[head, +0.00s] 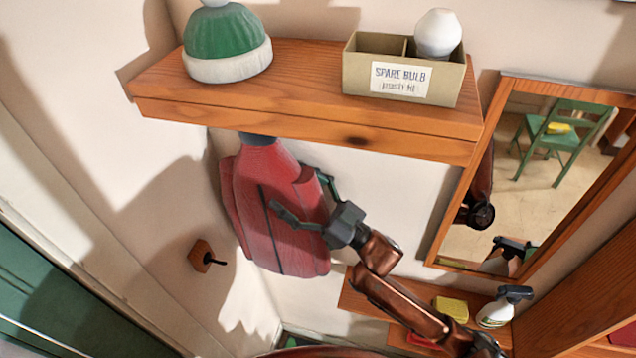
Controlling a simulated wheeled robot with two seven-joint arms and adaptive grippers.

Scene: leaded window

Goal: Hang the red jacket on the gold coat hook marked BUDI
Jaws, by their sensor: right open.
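The red jacket (262,195) hangs upright against the wall under the wooden shelf. Its grey collar (259,138) is at the shelf's lower edge, and what holds it up is hidden. My right gripper (297,192) is open at the jacket's right side. One finger lies across the jacket's front and the other is by its right edge; I cannot tell whether they touch it. No gold hook or BUDI marking shows. My left gripper is not in view.
The shelf (300,127) carries a green hat (227,45) and a SPARE BULB box (402,78). A wooden wall peg (203,256) is lower left. A mirror (545,150) is at right. A lower shelf holds a yellow sponge (451,307) and a spray bottle (497,312).

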